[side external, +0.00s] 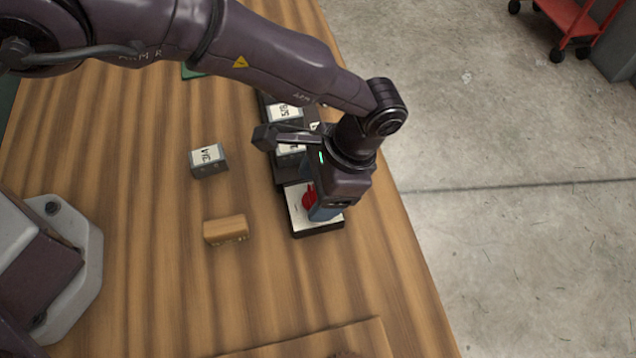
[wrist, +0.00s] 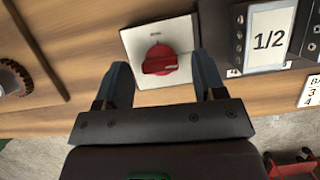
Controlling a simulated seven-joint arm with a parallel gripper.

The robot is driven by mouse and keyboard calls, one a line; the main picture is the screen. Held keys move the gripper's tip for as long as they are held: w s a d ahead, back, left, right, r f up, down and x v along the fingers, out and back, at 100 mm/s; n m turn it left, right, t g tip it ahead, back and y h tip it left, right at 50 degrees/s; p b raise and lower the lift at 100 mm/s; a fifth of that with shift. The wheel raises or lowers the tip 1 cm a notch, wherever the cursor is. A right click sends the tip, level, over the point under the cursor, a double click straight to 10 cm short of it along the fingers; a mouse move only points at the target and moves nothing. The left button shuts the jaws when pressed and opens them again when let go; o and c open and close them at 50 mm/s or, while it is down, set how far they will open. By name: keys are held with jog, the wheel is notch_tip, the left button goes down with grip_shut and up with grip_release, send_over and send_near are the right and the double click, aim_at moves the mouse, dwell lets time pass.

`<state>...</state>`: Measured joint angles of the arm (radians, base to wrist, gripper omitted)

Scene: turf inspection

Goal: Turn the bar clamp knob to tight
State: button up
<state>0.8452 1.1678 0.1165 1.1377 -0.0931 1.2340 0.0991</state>
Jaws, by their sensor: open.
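A red knob (wrist: 159,61) sits on a white square plate (wrist: 180,32). In the side external view the red knob (side external: 308,196) is partly hidden by my gripper, on the white plate with a dark base (side external: 318,229). My gripper (wrist: 163,78) is open, with one finger on each side of the knob in the wrist view. I see gaps between the fingers and the knob, and cannot tell the height between them. The writing on the plate is too small to read.
A dark unit marked 1/2 (wrist: 270,38) stands right of the plate. On the wooden table (side external: 150,250) are a grey labelled block (side external: 208,161) and a small wooden block (side external: 226,229). A raised board (side external: 330,342) lies at the front edge. A red cart (side external: 570,22) stands on the floor.

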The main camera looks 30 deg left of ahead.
jog(key=c, duration=0.9)
jog(key=shift+n, duration=0.3)
jog(key=shift+c, duration=0.2)
jog(key=o, duration=0.9)
jog(key=shift+o, duration=0.2)
jog(key=v, duration=1.3)
jog(key=shift+w+f, duration=0.1)
jog(key=shift+w, duration=0.05)
